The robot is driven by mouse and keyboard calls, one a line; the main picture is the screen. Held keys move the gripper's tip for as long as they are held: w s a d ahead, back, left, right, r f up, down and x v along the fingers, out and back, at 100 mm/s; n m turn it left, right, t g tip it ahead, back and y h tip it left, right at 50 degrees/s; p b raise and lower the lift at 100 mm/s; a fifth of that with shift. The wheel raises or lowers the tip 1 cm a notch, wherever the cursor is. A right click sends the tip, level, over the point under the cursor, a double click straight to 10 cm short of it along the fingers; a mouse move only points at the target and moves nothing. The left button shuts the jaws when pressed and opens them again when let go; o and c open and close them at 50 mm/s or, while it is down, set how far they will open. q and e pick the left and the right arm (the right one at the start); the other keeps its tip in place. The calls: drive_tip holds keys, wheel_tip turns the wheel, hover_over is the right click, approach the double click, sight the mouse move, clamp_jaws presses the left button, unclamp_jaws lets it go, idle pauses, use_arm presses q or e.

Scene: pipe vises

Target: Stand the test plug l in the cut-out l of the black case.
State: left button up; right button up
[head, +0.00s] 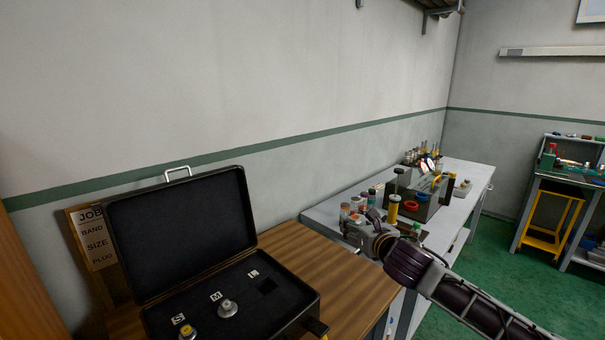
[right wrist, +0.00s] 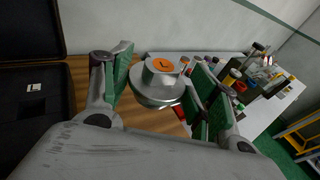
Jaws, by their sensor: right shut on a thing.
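The black case (head: 297,300) stands open on the wooden bench, its lid tilted up at the back. Its foam has cut-outs marked S, M and L. The cut-out l (head: 268,286) is an empty dark hole at the right. My right gripper (head: 352,228) is to the right of the case, above the bench edge. In the right wrist view its green-padded fingers are shut on a round metal plug with an orange top, the test plug l (right wrist: 160,85). The plug looks roughly upright. My left gripper is out of view.
A yellow-topped plug (head: 187,332) sits by S and a grey plug (head: 228,308) by M. A job board (head: 95,240) leans behind the lid. A grey table (head: 460,205) with bottles and a dark tool box stands at right. The wooden bench (head: 350,285) right of the case is clear.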

sight(361, 223)
drive_tip(key=shift+s+d+r+h, duration=0.3)
drive_tip(key=shift+s+r, duration=0.1)
drive_tip(key=shift+s, duration=0.2)
drive_tip(key=shift+s+d+m, duration=0.1)
drive_tip(key=shift+s+m, duration=0.1)
drive_tip(key=shift+m, duration=0.1)
drive_tip(key=shift+s+d+f+h, duration=0.15)
drive_tip(key=shift+s+d+h, duration=0.25)
drive_tip(key=shift+s, duration=0.15)
drive_tip(key=shift+s+d+f, duration=0.15)
drive_tip(key=s+d+f+m+h, duration=0.1)
drive_tip(key=s+f, duration=0.4)
drive_tip(key=f, duration=0.6)
drive_tip(key=s+d+f+m+h, duration=0.1)
drive_tip(key=s+d+f, duration=0.2)
drive_tip(key=f, duration=0.8)
drive_tip(key=shift+s+d, duration=0.2)
drive_tip(key=shift+s, duration=1.15)
